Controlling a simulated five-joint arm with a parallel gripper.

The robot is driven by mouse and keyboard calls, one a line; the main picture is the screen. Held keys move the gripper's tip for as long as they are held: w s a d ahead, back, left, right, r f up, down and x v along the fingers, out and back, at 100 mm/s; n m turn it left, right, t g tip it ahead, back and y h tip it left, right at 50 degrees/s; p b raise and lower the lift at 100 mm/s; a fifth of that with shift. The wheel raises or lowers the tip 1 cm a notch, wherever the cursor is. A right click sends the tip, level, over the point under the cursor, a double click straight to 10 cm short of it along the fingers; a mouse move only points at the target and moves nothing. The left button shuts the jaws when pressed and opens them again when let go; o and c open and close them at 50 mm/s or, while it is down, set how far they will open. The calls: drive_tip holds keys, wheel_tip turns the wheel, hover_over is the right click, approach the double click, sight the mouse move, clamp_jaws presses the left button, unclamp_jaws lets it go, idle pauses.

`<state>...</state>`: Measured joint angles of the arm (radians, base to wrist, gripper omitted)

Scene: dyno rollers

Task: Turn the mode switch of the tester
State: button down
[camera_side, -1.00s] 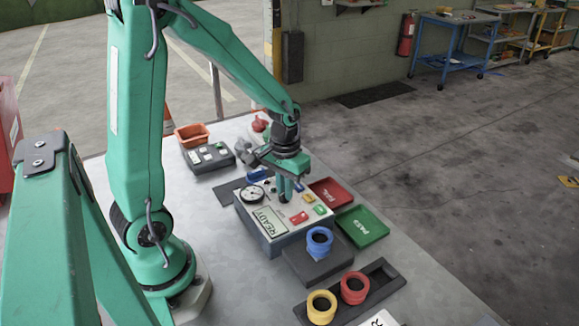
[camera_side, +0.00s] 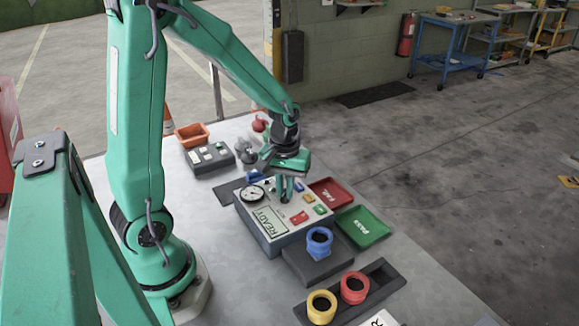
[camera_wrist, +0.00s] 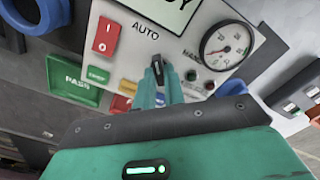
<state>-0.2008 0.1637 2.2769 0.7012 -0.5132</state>
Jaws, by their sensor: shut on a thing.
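The tester (camera_side: 272,228) is a grey box with a pale top panel, a READY display, a dial gauge and coloured buttons. My gripper (camera_side: 286,196) reaches down to the middle of this panel. In the wrist view its teal fingers (camera_wrist: 158,92) are shut on the mode switch (camera_wrist: 157,68), a small black knob with a pale mark. The word AUTO stands just above the knob, and another label, partly hidden, lies to its right. The knob's lower part is hidden by the fingers. In the side view the switch is hidden or too small to make out.
A red tray (camera_side: 331,192) and green PASS tray (camera_side: 362,226) lie right of the tester. A blue roller (camera_side: 319,240) stands in front, with red (camera_side: 354,287) and yellow (camera_side: 321,306) ones nearer. A grey box (camera_side: 209,158) and orange bin (camera_side: 191,136) are behind.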

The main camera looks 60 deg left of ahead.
sight(285, 191)
drive_tip(key=c, duration=1.5)
unclamp_jaws()
drive_tip(key=shift+r, duration=3.95)
drive_tip(key=shift+r, duration=0.1)
drive_tip(key=shift+s+d+r+m+t, duration=0.95)
drive_tip(key=shift+s+d+r+m, duration=0.15)
drive_tip(key=shift+s+r+m, duration=0.35)
drive_tip(key=shift+s+d+r+m+t, duration=1)
drive_tip(key=shift+s+r+m, duration=0.3)
drive_tip(key=shift+s+r, duration=0.3)
drive_tip(key=shift+s+d+r+m+t, duration=0.85)
drive_tip(key=shift+s+d+r+m, duration=0.3)
drive_tip(key=shift+s+r+m, duration=0.4)
drive_tip(key=shift+s+f, duration=0.15)
